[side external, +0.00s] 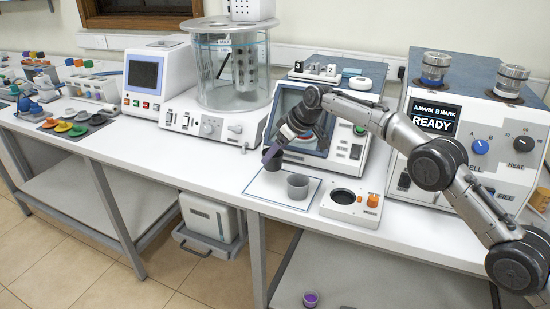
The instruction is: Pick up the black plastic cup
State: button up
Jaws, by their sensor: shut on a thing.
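My gripper (279,146) is above the left part of a white mat with a blue border (266,190). It is shut on a small dark object at its tip, which looks like the black plastic cup (271,161). The cup is tilted and partly hidden by the fingers. I cannot tell whether it touches the mat. A grey cup (298,187) stands upright on the mat, just right of the held cup.
A white unit with a round black opening and an orange knob (371,200) stands right of the mat. A screened instrument (355,152) is close behind my gripper. A large tester reading READY (437,118) stands at right. The bench front left of the mat is clear.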

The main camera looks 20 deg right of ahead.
jog(key=shift+s+d+r, duration=1.95)
jog(key=shift+s+r, duration=3)
jog(key=shift+s, duration=1.6)
jog(key=s+d+f, duration=0.3)
jog(key=s+f, duration=0.1)
jog(key=s, duration=0.7)
jog(key=s+d+f, duration=0.4)
jog(key=s, duration=0.7)
jog(key=s+d+f, duration=0.3)
jog(key=s, duration=0.7)
jog(key=shift+s+d+f, duration=0.15)
jog(key=shift+s+f, duration=0.25)
jog(key=w+d, duration=1.2)
jog(key=shift+w+d+f, duration=0.1)
jog(key=shift+w+d, duration=0.15)
jog(key=shift+d, duration=0.05)
jog(key=shift+s+a+f, duration=0.1)
jog(key=shift+f, duration=0.55)
